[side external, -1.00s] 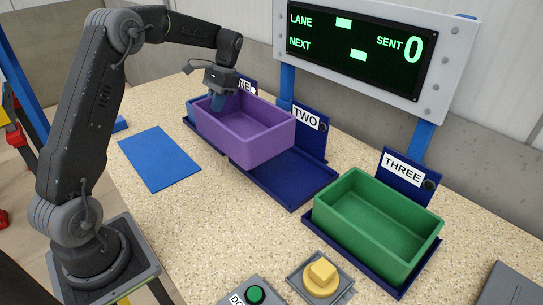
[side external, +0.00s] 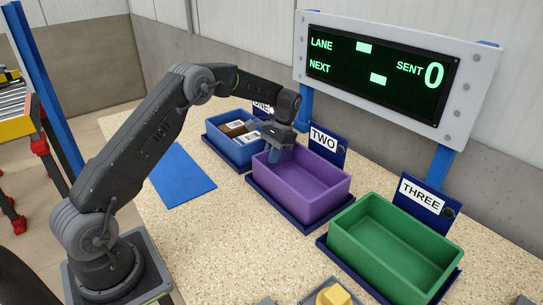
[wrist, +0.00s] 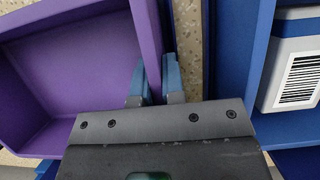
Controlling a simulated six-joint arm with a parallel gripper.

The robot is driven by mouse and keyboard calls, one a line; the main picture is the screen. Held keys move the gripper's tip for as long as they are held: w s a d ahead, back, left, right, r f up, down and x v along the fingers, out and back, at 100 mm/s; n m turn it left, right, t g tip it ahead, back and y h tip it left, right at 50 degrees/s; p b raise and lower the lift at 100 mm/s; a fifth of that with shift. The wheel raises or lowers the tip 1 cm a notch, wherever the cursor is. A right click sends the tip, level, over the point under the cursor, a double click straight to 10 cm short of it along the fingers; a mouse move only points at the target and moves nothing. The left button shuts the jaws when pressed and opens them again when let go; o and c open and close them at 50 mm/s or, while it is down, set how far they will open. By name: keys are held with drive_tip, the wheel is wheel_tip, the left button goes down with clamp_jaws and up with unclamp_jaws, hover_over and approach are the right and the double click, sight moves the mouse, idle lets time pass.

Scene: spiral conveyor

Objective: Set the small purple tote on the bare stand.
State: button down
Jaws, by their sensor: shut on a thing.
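The small purple tote (side external: 317,186) is an empty, open-topped box. It sits level within the outline of the dark blue stand (side external: 262,189) marked TWO; I cannot tell if its base fully touches the stand. My gripper (side external: 283,149) is shut on the tote's wall nearest stand ONE. In the wrist view, the blue fingers of my gripper (wrist: 155,78) straddle the wall of the purple tote (wrist: 75,65). The tote's underside is hidden.
A blue tote (side external: 221,150) with boxes stands close beside the purple one, at ONE. A green empty tote (side external: 385,265) stands at THREE. A flat blue mat (side external: 181,176) lies at left. A yellow button (side external: 333,295) is at the front. The display (side external: 380,75) stands behind.

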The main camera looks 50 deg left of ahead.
drive_tip(key=shift+f, duration=0.15)
drive_tip(key=c, duration=1.2)
unclamp_jaws()
drive_tip(key=v, duration=1.2)
